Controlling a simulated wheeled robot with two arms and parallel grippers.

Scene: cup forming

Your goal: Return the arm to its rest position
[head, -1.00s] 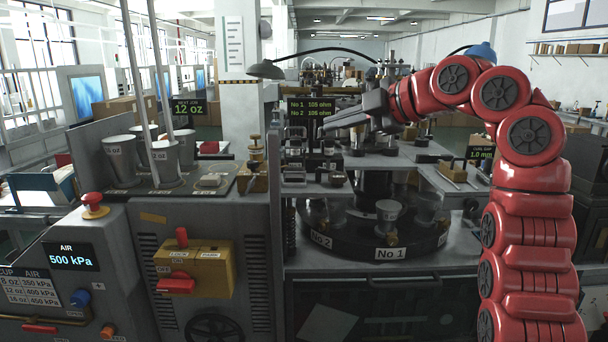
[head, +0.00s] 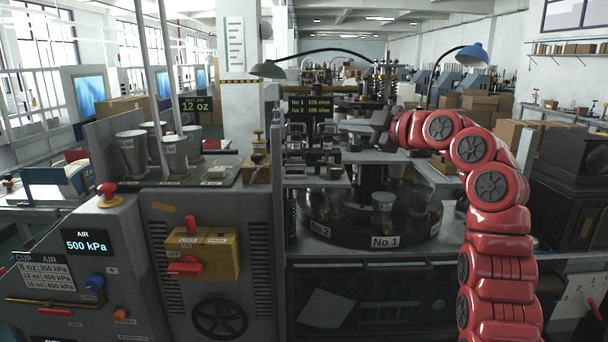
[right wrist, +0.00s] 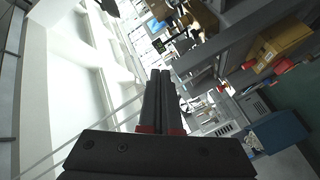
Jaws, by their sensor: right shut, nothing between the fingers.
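My red right arm rises at the right of the head view and bends over to the left. Its dark right gripper (head: 362,128) is in front of the middle of the machine, above the rotary table (head: 345,222). In the right wrist view the gripper's fingers (right wrist: 160,88) are together with nothing between them. My left gripper is in no view.
A metal cup (head: 383,204) stands on the rotary table by the No 1 label. Several cups, one of them at the front (head: 132,150), stand on the left bench. A yellow lock box (head: 208,250) with red handles is on the cabinet front. Two lamps arch above the machine.

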